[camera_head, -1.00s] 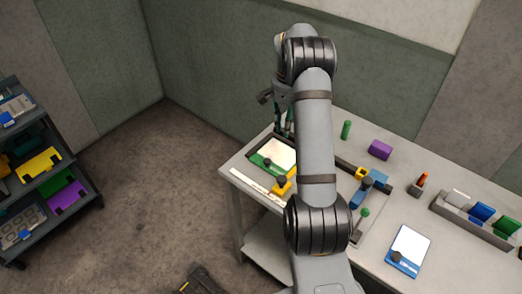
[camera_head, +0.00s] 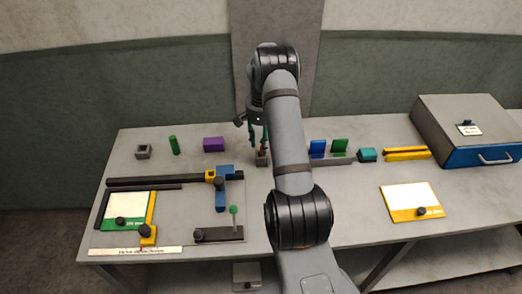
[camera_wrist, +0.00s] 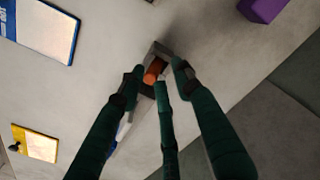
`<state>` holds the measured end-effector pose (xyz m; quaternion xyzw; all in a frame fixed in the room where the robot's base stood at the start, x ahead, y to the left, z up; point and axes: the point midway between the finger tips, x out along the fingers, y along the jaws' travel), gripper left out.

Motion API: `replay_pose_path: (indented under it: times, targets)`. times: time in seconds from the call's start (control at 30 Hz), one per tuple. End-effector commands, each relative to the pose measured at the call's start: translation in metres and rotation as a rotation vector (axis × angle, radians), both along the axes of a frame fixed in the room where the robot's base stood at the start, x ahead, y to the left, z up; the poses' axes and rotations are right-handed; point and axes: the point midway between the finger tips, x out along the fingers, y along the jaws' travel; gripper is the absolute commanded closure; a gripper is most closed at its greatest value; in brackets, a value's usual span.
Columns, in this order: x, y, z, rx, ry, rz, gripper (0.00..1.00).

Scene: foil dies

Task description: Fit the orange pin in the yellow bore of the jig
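The orange pin (camera_wrist: 154,70) stands in a dark grey holder block (camera_wrist: 162,48) in the wrist view. In the head view the pin (camera_head: 262,151) and holder (camera_head: 262,160) are partly hidden by my fingers. My gripper (camera_wrist: 159,72) is open, its dark green fingers spread around the pin's top with a gap at the sides. In the head view my gripper (camera_head: 258,143) is just above the holder. The jig (camera_head: 150,181) lies left of it, with dark rails. Its small yellow piece (camera_head: 210,175) is beside a blue clamp (camera_head: 222,190); the bore opening is too small to make out.
A purple block (camera_head: 213,144), a green cylinder (camera_head: 174,145) and a small grey block (camera_head: 143,151) stand at the back left. A rack (camera_head: 335,161) with blue and green plates is to the right. A green-knobbed post (camera_head: 234,212) rises in front of the jig.

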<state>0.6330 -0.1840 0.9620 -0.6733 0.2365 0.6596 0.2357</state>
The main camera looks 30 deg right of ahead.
Motion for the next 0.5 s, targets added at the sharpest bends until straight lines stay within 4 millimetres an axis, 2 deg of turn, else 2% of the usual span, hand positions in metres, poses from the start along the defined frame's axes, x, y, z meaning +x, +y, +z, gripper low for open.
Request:
replay_pose_path:
  times: [0.03,0.1,0.2,0.43,0.5]
  targets:
    - [-0.007,0.005,-0.011,0.011,0.025,-0.001,0.82]
    - [-0.007,0.005,-0.021,0.012,0.025,-0.003,0.82]
    - [-0.006,0.005,-0.028,0.010,0.020,-0.002,0.82]
    - [-0.005,0.004,-0.030,0.008,0.016,-0.002,0.82]
    - [-0.005,0.004,-0.029,0.008,0.016,-0.002,0.85]
